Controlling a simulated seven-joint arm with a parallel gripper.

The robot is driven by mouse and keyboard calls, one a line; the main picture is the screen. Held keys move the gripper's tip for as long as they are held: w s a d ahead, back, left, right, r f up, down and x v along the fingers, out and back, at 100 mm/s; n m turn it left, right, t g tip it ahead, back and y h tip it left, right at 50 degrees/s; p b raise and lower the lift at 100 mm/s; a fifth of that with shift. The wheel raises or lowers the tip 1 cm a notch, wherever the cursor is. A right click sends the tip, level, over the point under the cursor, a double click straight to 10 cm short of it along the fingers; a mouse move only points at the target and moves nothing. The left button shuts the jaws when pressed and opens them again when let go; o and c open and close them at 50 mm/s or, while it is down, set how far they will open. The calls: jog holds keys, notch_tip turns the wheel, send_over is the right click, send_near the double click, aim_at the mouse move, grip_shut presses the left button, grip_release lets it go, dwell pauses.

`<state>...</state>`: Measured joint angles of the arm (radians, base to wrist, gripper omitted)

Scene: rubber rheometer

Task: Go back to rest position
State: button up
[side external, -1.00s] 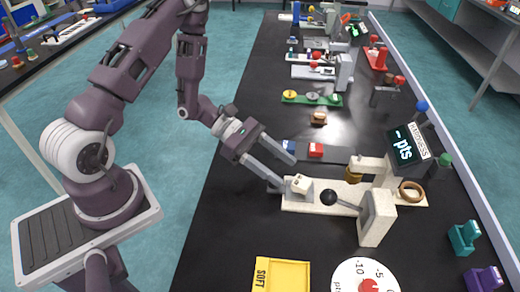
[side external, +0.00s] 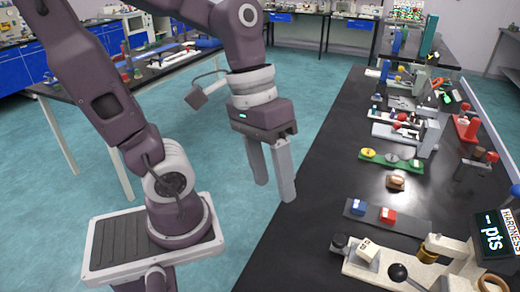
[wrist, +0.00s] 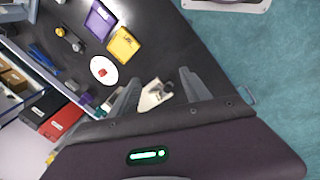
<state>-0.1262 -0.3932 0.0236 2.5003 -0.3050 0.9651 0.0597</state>
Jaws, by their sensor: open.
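My gripper (side external: 272,188) hangs with its two grey fingers pointing down, apart and empty. It is raised beside the left edge of the black bench (side external: 325,150), above the teal floor.
Several small devices line the bench behind. The wrist view shows a yellow tray (wrist: 124,44), a purple tray (wrist: 100,20) and a white dial (wrist: 104,70).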

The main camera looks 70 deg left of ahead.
jog(key=a+r+m+t+y, duration=0.1)
jog(key=t, duration=0.1)
jog(key=s+a+r+m+t+y, duration=0.1)
jog(key=a+r+m+t, duration=0.1)
jog(key=shift+s+a+r+y, duration=0.2)
jog(key=shift+r+y, duration=0.05)
jog(key=shift+y, duration=0.15)
